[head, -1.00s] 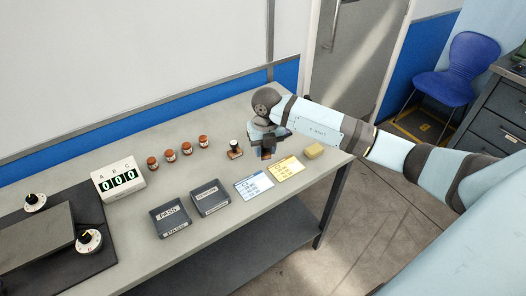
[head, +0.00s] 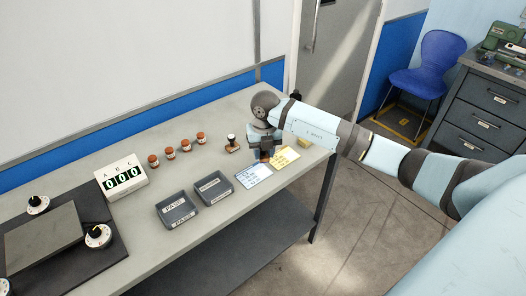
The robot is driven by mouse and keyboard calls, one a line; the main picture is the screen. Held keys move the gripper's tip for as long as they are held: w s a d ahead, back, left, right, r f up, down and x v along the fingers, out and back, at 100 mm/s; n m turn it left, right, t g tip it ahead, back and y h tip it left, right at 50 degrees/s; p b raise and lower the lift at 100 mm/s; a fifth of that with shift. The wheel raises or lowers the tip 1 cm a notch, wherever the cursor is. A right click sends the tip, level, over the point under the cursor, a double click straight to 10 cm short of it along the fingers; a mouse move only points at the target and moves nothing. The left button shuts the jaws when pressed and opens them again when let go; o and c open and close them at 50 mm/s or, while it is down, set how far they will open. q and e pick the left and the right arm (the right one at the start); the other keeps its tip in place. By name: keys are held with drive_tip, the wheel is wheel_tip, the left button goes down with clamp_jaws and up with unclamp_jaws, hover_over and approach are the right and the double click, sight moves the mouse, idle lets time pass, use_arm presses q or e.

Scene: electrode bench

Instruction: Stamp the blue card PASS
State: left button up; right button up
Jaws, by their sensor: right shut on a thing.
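The blue card (head: 254,177) lies flat on the bench, with printed lines on it. My right gripper (head: 265,157) is over the far right end of the blue card, beside the yellow card (head: 286,159). It is shut on a small brownish-orange thing, mostly hidden by the fingers, which looks like a stamp. I cannot tell whether it touches the card. Another stamp (head: 232,144) with a dark handle and wooden base stands left of the gripper. The dark PASS tray (head: 177,211) stands left of the blue card. My left gripper is out of view.
A second labelled dark tray (head: 214,189) stands between the PASS tray and the blue card. Several red-capped jars (head: 185,146) line the back. A counter (head: 122,178) reads 000. A yellow block (head: 305,143) is partly hidden by my arm. The bench front is clear.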

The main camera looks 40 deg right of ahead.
drive_tip(key=b, duration=0.3)
hover_over(263, 173)
wheel_tip(263, 173, down, 4)
drive_tip(key=shift+d+f, duration=0.1)
drive_tip(key=shift+f, duration=0.1)
drive_tip(key=shift+f+b, duration=0.35)
drive_tip(key=shift+f, duration=0.3)
drive_tip(key=shift+f, duration=0.5)
idle(0.3)
drive_tip(key=shift+s+f, duration=0.1)
idle(0.9)
